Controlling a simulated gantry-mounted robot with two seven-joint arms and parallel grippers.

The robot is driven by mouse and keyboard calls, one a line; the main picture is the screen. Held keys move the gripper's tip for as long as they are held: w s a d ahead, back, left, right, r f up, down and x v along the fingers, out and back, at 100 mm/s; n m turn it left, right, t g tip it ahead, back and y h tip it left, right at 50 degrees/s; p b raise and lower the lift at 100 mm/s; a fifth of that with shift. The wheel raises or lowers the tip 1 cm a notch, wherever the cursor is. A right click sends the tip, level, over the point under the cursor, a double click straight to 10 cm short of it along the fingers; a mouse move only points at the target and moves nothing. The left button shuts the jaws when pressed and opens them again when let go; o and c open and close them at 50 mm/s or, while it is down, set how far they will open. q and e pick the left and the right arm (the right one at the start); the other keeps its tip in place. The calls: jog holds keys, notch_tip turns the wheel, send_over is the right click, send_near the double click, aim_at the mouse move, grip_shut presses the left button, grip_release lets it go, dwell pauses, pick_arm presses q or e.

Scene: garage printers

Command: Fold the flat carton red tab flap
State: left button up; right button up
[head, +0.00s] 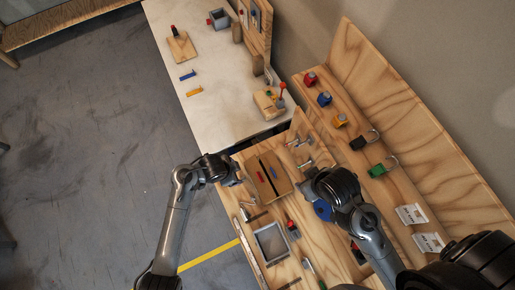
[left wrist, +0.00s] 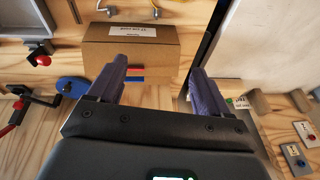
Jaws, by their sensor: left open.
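The brown carton (head: 279,181) lies on the wooden bench, with a dark gap across its top. A red tab (head: 258,176) and a blue tab (head: 272,171) show beside the gap. In the left wrist view the carton (left wrist: 160,50) has a white label, and the red tab (left wrist: 136,77) and blue tab (left wrist: 136,70) show at its near edge. My left gripper (head: 236,178) is at the carton's left side; its fingers (left wrist: 160,70) are spread and empty in front of the carton. My right gripper (head: 314,187) is right of the carton; my arm hides its fingers.
A grey-framed tray (head: 258,246) and red-handled clamps (head: 291,226) lie at the near side of the bench. Colored padlocks (head: 339,120) line the shelf at right. A white table (head: 215,90) stands behind. Blue disc (left wrist: 72,86) and clamps sit left of the carton.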

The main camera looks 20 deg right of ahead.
pick_arm(q)
jog(key=n+g+h+p, duration=0.1)
jog(key=p, duration=0.1)
send_near(259, 177)
jog(key=v, duration=0.2)
jog(key=b+x, duration=0.2)
jog(key=x, duration=0.8)
jog(key=shift+f+b, duration=0.3)
jog(key=shift+f, duration=0.15)
pick_arm(e)
jog(key=shift+r, duration=0.15)
pick_arm(q)
jog(key=c, duration=1.1)
jog(key=shift+o, duration=0.2)
